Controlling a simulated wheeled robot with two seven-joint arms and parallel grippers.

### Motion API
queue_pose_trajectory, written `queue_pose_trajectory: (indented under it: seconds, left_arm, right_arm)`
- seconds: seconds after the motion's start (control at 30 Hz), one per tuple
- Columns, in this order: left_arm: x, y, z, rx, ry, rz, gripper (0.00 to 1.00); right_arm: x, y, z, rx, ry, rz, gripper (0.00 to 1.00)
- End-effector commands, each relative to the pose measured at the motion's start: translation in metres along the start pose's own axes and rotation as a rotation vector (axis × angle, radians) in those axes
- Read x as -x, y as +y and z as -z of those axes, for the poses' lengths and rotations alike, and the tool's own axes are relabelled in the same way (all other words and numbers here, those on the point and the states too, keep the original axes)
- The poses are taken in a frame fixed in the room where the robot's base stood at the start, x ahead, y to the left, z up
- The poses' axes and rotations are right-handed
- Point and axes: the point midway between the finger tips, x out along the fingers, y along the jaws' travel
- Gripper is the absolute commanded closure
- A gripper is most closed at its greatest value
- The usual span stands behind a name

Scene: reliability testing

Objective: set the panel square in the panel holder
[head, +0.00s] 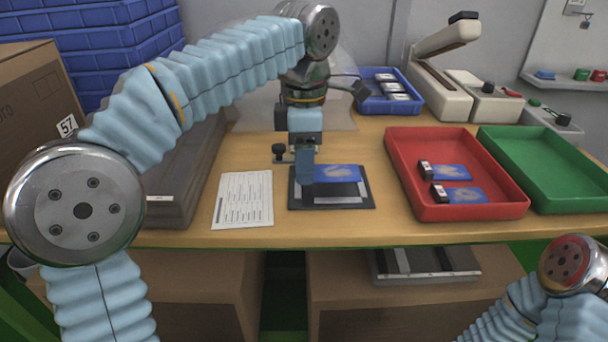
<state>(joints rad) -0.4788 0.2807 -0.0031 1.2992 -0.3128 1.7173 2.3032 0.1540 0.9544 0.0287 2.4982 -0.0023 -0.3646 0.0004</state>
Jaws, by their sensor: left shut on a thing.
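In the head view the panel holder (301,203) is a dark flat frame with lighter strips, lying on the bench in front of me. My left gripper (306,172) comes down over the holder's left half. It is shut on the panel (338,173), a thin blue piece with a bright patch. The panel is over the back part of the holder; I cannot tell whether it touches the holder. The gripper hides the panel's left end. My right arm shows at the lower right, but its gripper is out of view.
A printed sheet (243,200) lies left of the holder. A red tray (404,182) with two blue panels stands to the right, beside an empty green tray (544,165). A blue bin (371,104) and a cream machine (425,85) stand behind.

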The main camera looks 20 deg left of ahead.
Motion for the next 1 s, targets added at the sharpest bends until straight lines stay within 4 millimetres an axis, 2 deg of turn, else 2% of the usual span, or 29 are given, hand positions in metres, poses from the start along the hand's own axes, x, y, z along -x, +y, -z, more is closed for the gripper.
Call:
queue_pose_trajectory:
  seconds: [0.03,0.1,0.2,0.47,0.97,1.0]
  left_arm:
    - [-0.012,0.001,0.002,0.001,0.003,0.004,0.77]
    - [-0.023,0.0,0.002,0.001,0.003,0.003,0.77]
    - [-0.031,0.0,0.001,0.001,0.001,0.002,0.77]
    - [-0.032,0.0,0.001,0.001,0.0,0.001,0.77]
    - [-0.049,0.0,0.001,0.002,0.008,0.012,0.77]
    - [-0.049,0.0,0.0,0.002,0.008,0.013,0.44]
  right_arm:
    - [-0.004,0.002,0.0,0.0,0.0,0.0,0.57]
    - [-0.007,0.003,0.0,-0.001,0.001,-0.001,0.57]
    - [-0.007,0.004,0.0,-0.002,0.001,-0.001,0.57]
    - [-0.007,0.004,0.0,-0.002,0.002,-0.002,0.57]
    - [-0.013,0.008,0.002,-0.004,0.005,-0.004,0.57]
    - [-0.013,0.008,0.002,-0.004,0.005,-0.004,0.57]
